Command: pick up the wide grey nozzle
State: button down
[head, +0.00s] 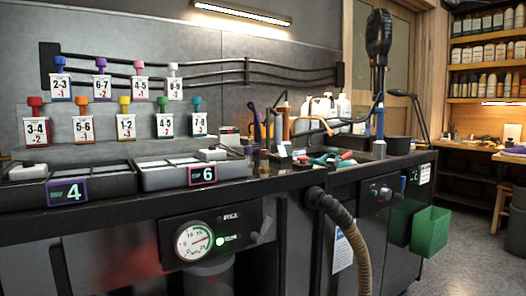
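I cannot single out a wide grey nozzle for certain. A corrugated tan hose (352,236) with a black end (318,197) hangs at the counter's front edge. Small dark and brown pieces (263,160) stand on the counter behind it, too small to identify. A pale block (28,172) lies in the tray marked 4 (112,191), and another pale block (212,154) lies at the tray marked 6 (160,180). My gripper is not in view.
Numbered tags with coloured tops (82,129) hang on the back panel. Red and teal-handled tools (335,158) clutter the counter (240,190) to the right. A tall black device (378,38) rises behind them.

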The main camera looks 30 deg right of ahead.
aim_at(277, 147)
jog(key=k+l+z, duration=0.15)
jog(key=l+z, duration=0.15)
jog(key=k+l+z, duration=0.1)
jog(key=l+z, duration=0.55)
jog(key=l, duration=0.15)
